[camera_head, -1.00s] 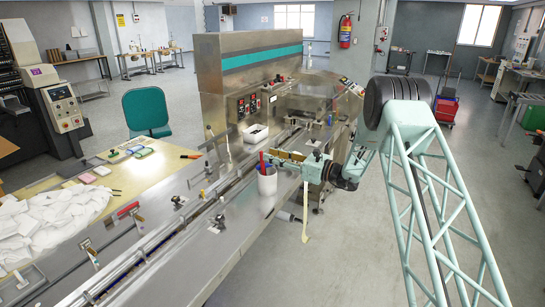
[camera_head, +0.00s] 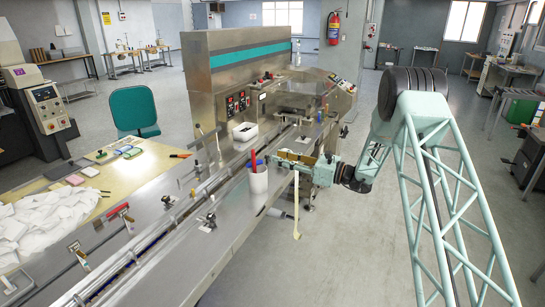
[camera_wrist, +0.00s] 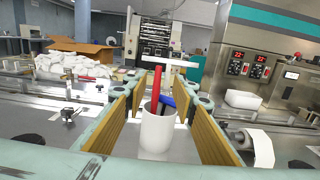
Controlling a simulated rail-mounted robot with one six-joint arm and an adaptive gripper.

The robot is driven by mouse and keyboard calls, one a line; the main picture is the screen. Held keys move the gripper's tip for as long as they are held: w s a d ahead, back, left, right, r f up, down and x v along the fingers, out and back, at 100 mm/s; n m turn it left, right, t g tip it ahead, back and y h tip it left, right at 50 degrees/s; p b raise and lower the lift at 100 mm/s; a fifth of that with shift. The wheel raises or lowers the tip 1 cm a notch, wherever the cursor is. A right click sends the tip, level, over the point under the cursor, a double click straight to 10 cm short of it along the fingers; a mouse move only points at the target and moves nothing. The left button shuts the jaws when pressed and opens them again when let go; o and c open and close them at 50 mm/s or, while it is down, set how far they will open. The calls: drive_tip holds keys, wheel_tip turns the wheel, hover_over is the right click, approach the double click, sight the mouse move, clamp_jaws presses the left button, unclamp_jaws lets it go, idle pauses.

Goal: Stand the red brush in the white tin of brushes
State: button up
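The red brush (camera_head: 253,160) stands in the white tin (camera_head: 259,181) with its handle up, beside a blue one (camera_head: 264,161). The tin is upright on the steel machine deck. In the wrist view the red brush (camera_wrist: 157,82) rises from the tin (camera_wrist: 156,132), leaning slightly, with the blue one (camera_wrist: 167,101) to its right. My gripper (camera_head: 274,157) is open, its yellowish finger pads apart and nothing held between them. It is level, just right of the brushes and above the tin's rim in the head view. The lower ends of the brushes are hidden inside the tin.
The wrapper's tall steel housing (camera_head: 245,80) stands behind the tin. A white bin (camera_head: 244,132) sits on the deck farther back. A cream strip (camera_head: 296,205) hangs near the deck's right edge. Small clamps and levers stand along the deck at left. The floor at right is open.

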drive_tip(key=shift+v, duration=1.6)
drive_tip(key=s+a+r+n+g+h, duration=0.1)
drive_tip(key=s+a+r+n+g, duration=0.2)
drive_tip(key=s+r, duration=0.45)
drive_tip(key=s+a+r+n+g+h, duration=0.1)
drive_tip(key=s+a+r+n+g, duration=0.15)
drive_tip(key=s+r, duration=0.45)
drive_tip(key=s+d+r+n+g+h, duration=0.1)
drive_tip(key=s+r+n+h, duration=0.15)
drive_tip(key=s, duration=0.85)
drive_tip(key=s+r+n+g+h, duration=0.15)
drive_tip(key=s+r+n, duration=0.25)
drive_tip(key=s, duration=0.7)
drive_tip(key=s+d+n+t+h, duration=0.1)
drive_tip(key=s+d+n+h, duration=0.2)
drive_tip(key=s+d, duration=0.4)
drive_tip(key=s+d+r+n+t+h, duration=0.1)
drive_tip(key=s+d+n+h, duration=0.3)
drive_tip(key=s, duration=1.3)
drive_tip(key=s+d+r+n+t+h, duration=0.1)
drive_tip(key=s+d+n+t+h, duration=0.1)
drive_tip(key=s+d, duration=0.9)
drive_tip(key=shift+s+r+n+t+h, duration=0.2)
drive_tip(key=shift+s+n+t+h, duration=0.1)
drive_tip(key=shift+s+n+h, duration=0.55)
drive_tip(key=shift+w, duration=0.15)
